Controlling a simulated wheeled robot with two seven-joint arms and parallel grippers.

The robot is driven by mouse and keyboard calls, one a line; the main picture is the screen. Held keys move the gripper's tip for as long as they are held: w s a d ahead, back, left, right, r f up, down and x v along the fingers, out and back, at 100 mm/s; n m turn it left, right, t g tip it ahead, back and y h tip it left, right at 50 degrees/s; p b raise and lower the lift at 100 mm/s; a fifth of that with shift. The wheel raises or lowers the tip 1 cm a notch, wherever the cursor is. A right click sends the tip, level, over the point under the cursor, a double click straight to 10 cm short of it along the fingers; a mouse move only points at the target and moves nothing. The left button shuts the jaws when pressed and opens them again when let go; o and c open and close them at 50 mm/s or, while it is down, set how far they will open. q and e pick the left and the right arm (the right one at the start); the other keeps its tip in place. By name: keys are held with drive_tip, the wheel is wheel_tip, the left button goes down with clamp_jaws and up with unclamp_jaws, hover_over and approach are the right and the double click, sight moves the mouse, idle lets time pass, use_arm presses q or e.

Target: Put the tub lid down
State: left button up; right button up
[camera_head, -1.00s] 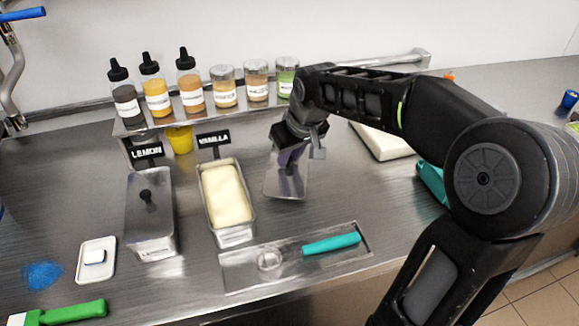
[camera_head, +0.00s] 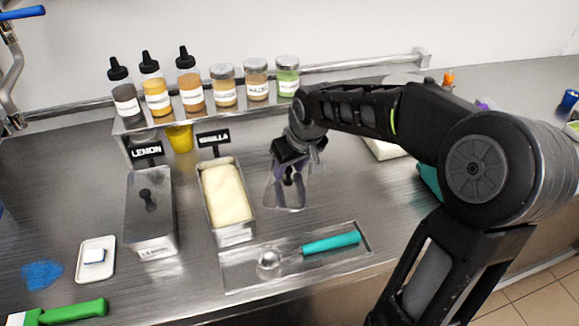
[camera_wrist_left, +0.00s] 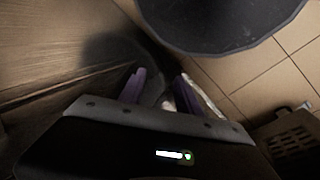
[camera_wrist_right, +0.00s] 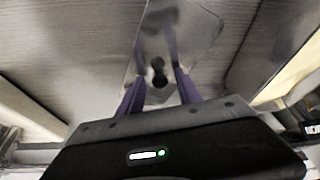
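The steel tub lid (camera_head: 285,202), with a black knob (camera_wrist_right: 158,72), appears to lie on the counter right of the open vanilla tub (camera_head: 234,235). My right gripper (camera_head: 289,174) is over it, its purple fingers apart on either side of the knob. In the right wrist view gaps show between the right gripper's fingers (camera_wrist_right: 161,85) and the knob. The vanilla tub holds pale ice cream. The lemon tub (camera_head: 152,225) has its lid on. My left gripper (camera_wrist_left: 160,85) is open and empty, away from the counter above the floor.
A scoop with a teal handle (camera_head: 332,243) lies in a recessed tray (camera_head: 236,272) in front. Bottles and jars stand on a shelf (camera_head: 160,120) behind. A white block (camera_head: 382,148) lies right of the lid, partly behind my arm. A small white dish (camera_head: 84,268) is at left.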

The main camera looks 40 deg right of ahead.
drive_tip(key=shift+r, duration=0.25)
drive_tip(key=v, duration=1.1)
drive_tip(key=shift+s+r, duration=0.25)
drive_tip(key=shift+r, duration=0.1)
idle(0.4)
